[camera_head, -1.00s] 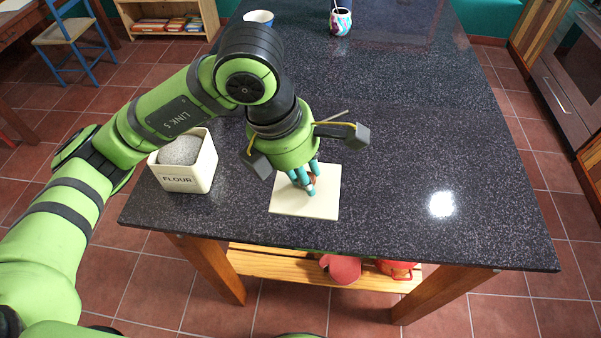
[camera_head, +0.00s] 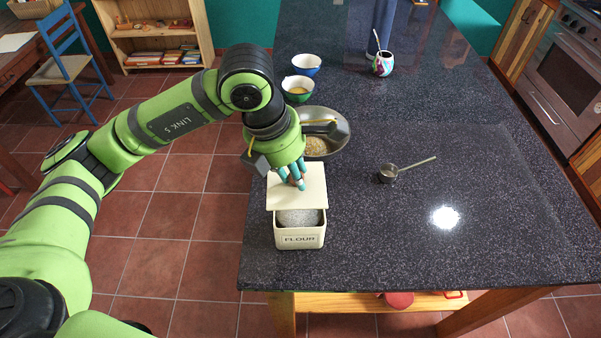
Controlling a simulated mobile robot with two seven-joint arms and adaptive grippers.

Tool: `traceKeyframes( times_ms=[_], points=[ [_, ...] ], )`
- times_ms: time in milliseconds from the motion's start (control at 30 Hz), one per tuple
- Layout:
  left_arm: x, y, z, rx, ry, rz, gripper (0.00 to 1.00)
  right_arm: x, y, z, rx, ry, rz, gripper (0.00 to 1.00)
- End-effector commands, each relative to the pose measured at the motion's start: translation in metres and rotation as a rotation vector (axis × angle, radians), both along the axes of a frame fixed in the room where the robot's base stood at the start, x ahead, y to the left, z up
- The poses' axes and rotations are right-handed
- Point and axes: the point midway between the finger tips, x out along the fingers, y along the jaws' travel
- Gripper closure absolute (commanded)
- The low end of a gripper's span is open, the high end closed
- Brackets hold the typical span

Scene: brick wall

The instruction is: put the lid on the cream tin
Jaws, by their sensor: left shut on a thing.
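The cream tin (camera_head: 300,240), a square box labelled FLOUR, stands open near the counter's left front corner. A grey-white heap shows inside it. The flat square cream lid (camera_head: 314,197) is in my left gripper (camera_head: 296,182), which is shut on the top of the lid; the grip point is partly hidden by the fingers. The lid looks roughly level and covers the tin's far part in the picture, while the near part of the opening stays in sight. I cannot tell how high above the rim it is. My right gripper is not in view.
A metal bowl (camera_head: 338,132) stands behind my left gripper, partly hidden. A green bowl (camera_head: 298,93), a blue bowl (camera_head: 306,66) and a patterned cup (camera_head: 382,65) stand farther back. A metal scoop (camera_head: 390,174) lies to the right. The counter (camera_head: 450,260) is clear at front right.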

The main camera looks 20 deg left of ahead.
Motion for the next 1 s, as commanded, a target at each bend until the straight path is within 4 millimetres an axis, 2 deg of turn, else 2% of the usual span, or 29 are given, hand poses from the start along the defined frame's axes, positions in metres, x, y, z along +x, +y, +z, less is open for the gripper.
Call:
traceKeyframes(
  times_ms=[267,500,800,1000],
  points=[
    [0.0,0.002,-0.008,0.0,0.001,0.005,1.0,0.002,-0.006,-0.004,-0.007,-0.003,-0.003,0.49],
    [0.0,0.002,-0.028,0.001,0.001,0.004,1.0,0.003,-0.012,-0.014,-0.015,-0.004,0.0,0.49],
    [0.001,0.001,-0.055,0.001,-0.001,0.005,1.0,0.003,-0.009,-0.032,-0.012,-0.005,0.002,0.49],
    [0.001,0.001,-0.056,0.0,-0.001,0.003,1.0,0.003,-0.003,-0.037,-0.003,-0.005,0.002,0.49]
  ],
)
